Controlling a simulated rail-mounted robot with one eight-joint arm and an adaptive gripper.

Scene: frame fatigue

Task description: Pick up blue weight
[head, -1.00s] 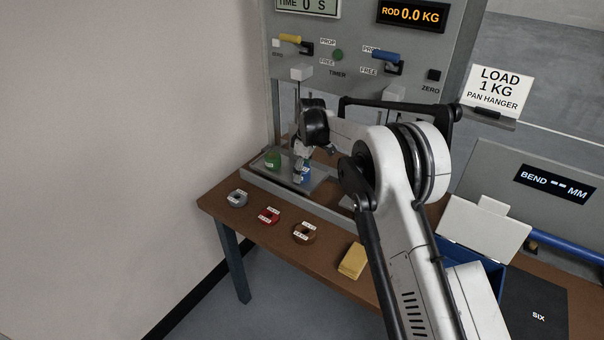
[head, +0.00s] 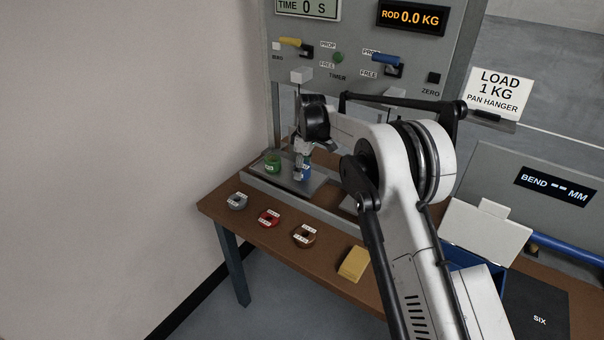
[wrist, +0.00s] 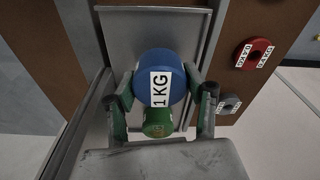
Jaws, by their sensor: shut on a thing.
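The blue weight (wrist: 174,62), labelled 1 KG, sits between the fingers of my gripper (wrist: 160,88) in the wrist view, with a finger against each side. In the head view the blue weight (head: 307,173) is partly hidden behind my gripper (head: 300,172), over the grey pan (head: 318,186). I cannot tell whether its underside touches the pan. A green weight (head: 273,164) stands on the pan to the left; it also shows close to the blue one in the wrist view (wrist: 158,128).
The grey rig panel (head: 345,30) with levers stands behind.

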